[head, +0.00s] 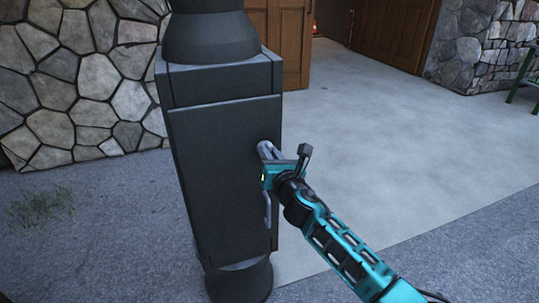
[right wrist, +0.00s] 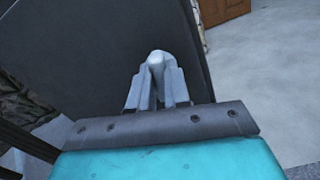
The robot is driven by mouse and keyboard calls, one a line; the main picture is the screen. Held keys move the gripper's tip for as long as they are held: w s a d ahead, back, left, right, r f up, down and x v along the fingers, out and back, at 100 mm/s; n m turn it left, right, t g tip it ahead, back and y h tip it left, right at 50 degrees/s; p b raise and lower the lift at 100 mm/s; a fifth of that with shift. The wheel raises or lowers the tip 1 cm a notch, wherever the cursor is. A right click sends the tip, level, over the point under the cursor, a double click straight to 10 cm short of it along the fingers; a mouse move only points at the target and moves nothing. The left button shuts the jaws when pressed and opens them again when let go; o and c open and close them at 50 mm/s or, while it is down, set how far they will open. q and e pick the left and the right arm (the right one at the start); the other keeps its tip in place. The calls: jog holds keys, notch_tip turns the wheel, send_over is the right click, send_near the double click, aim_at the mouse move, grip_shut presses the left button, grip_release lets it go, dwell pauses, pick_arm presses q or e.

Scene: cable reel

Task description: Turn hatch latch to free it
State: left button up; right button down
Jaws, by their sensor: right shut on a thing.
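The dark grey post-like box (head: 215,160) stands upright in the middle of the head view, with a flat hatch panel (head: 222,185) on its front. A light grey latch (head: 264,147) sits near the panel's right edge. My right gripper (head: 268,158) is at the latch, its fingers shut on it and partly hiding it. In the right wrist view, the rounded end of the latch (right wrist: 159,58) shows between the two fingertips, against the dark panel. A thin grey handle (head: 267,208) hangs below my gripper on the panel. My left gripper is not in view.
A stone wall (head: 90,85) stands behind on the left, and another (head: 490,45) at the upper right. Wooden doors (head: 288,40) are at the back. The pale concrete floor (head: 390,120) right of the box is clear. A green stand (head: 524,75) is at the right edge.

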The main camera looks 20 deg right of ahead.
jog(key=shift+d+f+m, duration=0.1)
jog(key=shift+f+m, duration=0.1)
jog(key=shift+m, duration=3.6)
jog(key=shift+d+f+m, duration=0.1)
jog(key=shift+f+m, duration=0.05)
jog(key=shift+m, duration=3.65)
jog(key=c, duration=1.1)
grip_release()
jog(key=shift+s, duration=0.1)
